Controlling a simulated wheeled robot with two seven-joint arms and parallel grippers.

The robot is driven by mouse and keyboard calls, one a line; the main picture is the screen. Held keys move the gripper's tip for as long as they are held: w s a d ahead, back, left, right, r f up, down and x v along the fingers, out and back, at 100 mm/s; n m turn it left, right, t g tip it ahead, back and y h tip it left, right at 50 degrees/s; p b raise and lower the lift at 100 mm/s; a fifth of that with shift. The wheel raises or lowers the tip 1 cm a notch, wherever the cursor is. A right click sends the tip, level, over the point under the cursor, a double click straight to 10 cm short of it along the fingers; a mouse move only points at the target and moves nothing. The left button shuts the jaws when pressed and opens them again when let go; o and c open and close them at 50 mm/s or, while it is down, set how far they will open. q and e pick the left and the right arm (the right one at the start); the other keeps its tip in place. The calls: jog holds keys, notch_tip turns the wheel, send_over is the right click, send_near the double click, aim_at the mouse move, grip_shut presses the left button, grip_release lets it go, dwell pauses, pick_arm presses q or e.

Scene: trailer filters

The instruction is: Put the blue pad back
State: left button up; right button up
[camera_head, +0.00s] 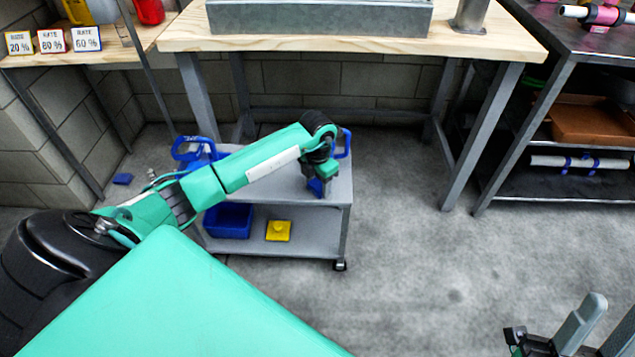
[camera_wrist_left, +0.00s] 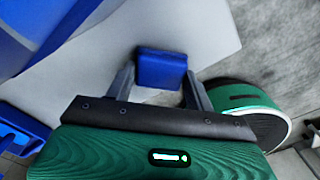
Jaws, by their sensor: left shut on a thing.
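My left gripper (camera_head: 319,184) is over the right part of the grey cart's top shelf (camera_head: 338,190). It is shut on a blue pad (camera_wrist_left: 162,68), a small squarish block. In the left wrist view the two grey fingers (camera_wrist_left: 158,90) are on either side of the pad. In the head view the pad is mostly hidden by the gripper; whether it touches the shelf I cannot tell. Grey parts that look like my right gripper (camera_head: 575,330) show at the lower right, cut off by the frame edge.
A blue bin (camera_head: 228,221) and a yellow pad (camera_head: 278,230) are on the cart's lower shelf. Another small blue piece (camera_head: 123,179) lies on the floor at left. A wooden-topped workbench (camera_head: 350,44) stands behind the cart. The floor right of the cart is clear.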

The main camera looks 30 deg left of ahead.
pick_arm(q)
jog(key=shift+f, duration=0.1)
jog(key=o, duration=0.9)
jog(key=shift+o, duration=0.2)
